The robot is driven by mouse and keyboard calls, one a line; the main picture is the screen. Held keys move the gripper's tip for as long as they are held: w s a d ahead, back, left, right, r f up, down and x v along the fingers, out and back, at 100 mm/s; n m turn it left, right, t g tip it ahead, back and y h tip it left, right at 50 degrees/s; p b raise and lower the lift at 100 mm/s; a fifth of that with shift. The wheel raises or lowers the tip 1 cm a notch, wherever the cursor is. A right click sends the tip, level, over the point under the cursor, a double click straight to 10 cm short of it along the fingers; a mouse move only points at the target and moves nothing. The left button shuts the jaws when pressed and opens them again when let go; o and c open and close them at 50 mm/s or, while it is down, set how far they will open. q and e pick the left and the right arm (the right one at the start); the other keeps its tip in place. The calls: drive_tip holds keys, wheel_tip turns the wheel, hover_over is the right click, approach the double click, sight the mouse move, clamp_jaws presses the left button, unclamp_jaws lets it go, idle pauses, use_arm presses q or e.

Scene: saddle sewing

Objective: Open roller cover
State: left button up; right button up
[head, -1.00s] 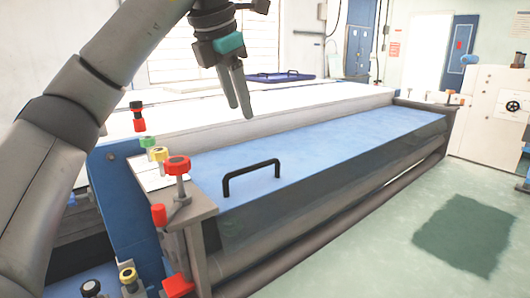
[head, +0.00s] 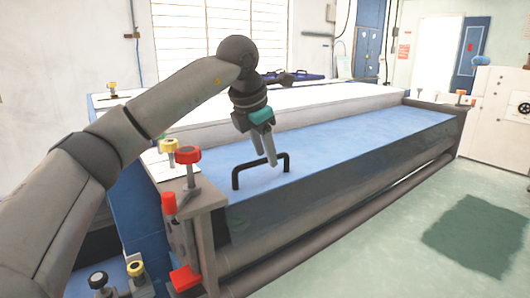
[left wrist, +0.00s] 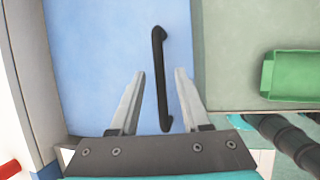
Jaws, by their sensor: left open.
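The roller cover (head: 330,150) is a long blue lid on the machine, lying flat and closed. A black bar handle (head: 236,174) stands on its near-left part. My left gripper (head: 268,163) points down at the handle in the head view, its fingers overlapping the handle's right part. In the left wrist view the blue cover (left wrist: 85,60) fills the middle. My right gripper is not in view.
Red and yellow knobs (head: 187,155) stand on the machine's near-left end. A long roller bar (head: 350,215) runs below the cover's front edge. A green bin (left wrist: 292,76) shows at right in the left wrist view.

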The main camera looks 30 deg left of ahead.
use_arm(q)
drive_tip(key=shift+w+f, duration=0.1)
drive_tip(key=shift+f, duration=0.05)
drive_tip(key=shift+c, duration=0.4)
clamp_jaws()
idle(1.0)
